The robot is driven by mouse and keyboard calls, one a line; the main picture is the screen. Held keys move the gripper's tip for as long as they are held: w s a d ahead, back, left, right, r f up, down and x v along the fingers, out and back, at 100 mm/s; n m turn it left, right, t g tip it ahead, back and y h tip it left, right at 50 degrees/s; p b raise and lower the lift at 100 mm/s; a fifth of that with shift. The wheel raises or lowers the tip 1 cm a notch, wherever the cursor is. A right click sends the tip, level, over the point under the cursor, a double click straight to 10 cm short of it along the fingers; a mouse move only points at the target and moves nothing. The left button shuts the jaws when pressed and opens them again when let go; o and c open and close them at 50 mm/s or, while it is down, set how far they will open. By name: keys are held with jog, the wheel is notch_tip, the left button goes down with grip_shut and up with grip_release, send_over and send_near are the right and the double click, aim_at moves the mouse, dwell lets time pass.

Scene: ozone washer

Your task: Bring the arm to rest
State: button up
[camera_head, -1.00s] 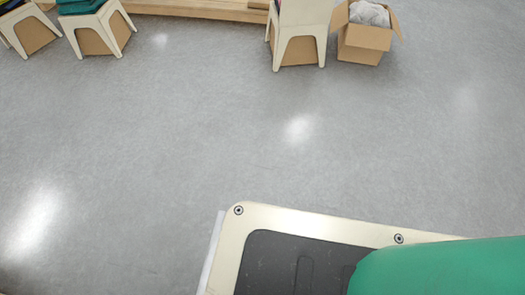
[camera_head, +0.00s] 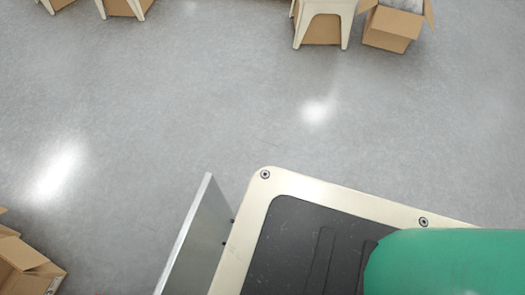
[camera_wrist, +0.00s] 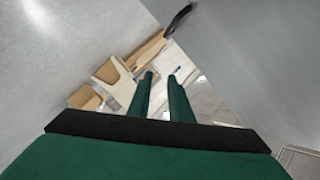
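In the wrist view my gripper (camera_wrist: 161,77) shows as two dark green fingers with a gap between them. Nothing is held in the gap. Beyond the fingertips are pale and tan furniture-like shapes. In the head view only a rounded green part of my arm shows at the bottom right, over a cream-edged panel (camera_head: 345,198) with a dark inset. The fingers are outside the head view.
A grey metal plate (camera_head: 200,235) stands along the panel's left side. A cardboard box (camera_head: 30,268) is at the bottom left. An open box (camera_head: 393,27) and a cream stool (camera_head: 324,20) are at the top. The grey floor between is clear.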

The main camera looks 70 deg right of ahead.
jog(key=w+a+r+n+t+y, duration=0.1)
jog(key=w+r+n+t+y, duration=0.1)
jog(key=r+n, duration=0.5)
jog(key=w+a+r+n+t+y, duration=0.2)
jog(key=w+r+n+y, duration=0.3)
jog(key=r, duration=0.4)
jog(key=w+a+r+n+t+y, duration=0.1)
jog(key=w+r+n+t+y, duration=0.1)
jog(key=w+r+n+y, duration=0.2)
notch_tip(320, 180, up, 4)
jog(key=n+y, duration=0.2)
jog(key=n, duration=0.3)
jog(key=shift+a+n+t, duration=0.25)
jog(key=shift+n+t, duration=0.05)
jog(key=shift+t, duration=0.1)
jog(key=shift+w, duration=0.1)
jog(key=shift+a, duration=0.1)
